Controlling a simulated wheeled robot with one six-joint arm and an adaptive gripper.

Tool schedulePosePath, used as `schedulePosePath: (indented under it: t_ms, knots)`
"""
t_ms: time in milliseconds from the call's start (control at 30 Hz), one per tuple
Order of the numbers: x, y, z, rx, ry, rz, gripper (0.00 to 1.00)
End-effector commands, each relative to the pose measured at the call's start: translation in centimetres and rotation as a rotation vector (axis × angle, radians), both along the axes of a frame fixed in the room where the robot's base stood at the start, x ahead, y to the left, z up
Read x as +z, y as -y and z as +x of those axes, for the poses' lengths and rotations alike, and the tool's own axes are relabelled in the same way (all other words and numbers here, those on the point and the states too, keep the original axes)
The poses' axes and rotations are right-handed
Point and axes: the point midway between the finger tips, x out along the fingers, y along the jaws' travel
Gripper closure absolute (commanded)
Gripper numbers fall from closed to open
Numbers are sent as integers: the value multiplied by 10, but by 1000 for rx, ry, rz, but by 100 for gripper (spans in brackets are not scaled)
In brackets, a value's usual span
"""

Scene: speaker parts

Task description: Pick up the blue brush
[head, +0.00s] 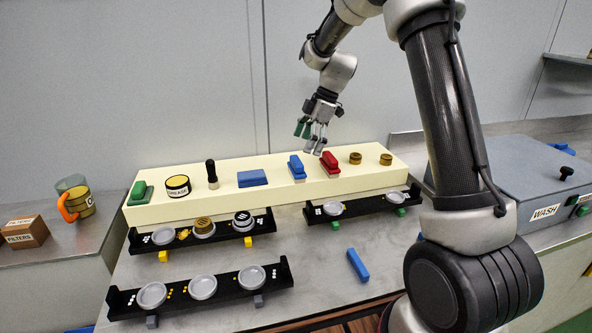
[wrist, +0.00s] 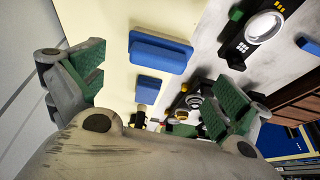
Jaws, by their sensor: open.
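The blue brush (head: 297,168) stands on the cream shelf block (head: 230,198), between a flat blue pad (head: 252,178) and a red brush (head: 329,163). In the wrist view the blue brush (wrist: 160,52) is the upper, larger blue shape, with the pad (wrist: 160,88) below it. My gripper (head: 311,135) hangs open and empty above the block, over the area of the blue and red brushes, touching neither. In the wrist view my gripper (wrist: 158,88) shows its green-padded fingers spread wide to either side of the blue things.
Other items line the block: a green brush (head: 141,193), a grease tin (head: 178,186), a black-handled tool (head: 211,172) and brass caps (head: 355,158). Black racks (head: 205,289) stand in front. A blue bar (head: 357,265) lies on the table. A WASH box (head: 535,185) is right.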

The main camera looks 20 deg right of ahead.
Motion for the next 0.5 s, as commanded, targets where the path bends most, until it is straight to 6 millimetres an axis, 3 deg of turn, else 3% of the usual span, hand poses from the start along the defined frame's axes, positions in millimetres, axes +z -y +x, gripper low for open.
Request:
schedulePosePath:
  t_ms: [500]
  knots:
    - [-67, -25, 2, 31, 3, 6, 0]
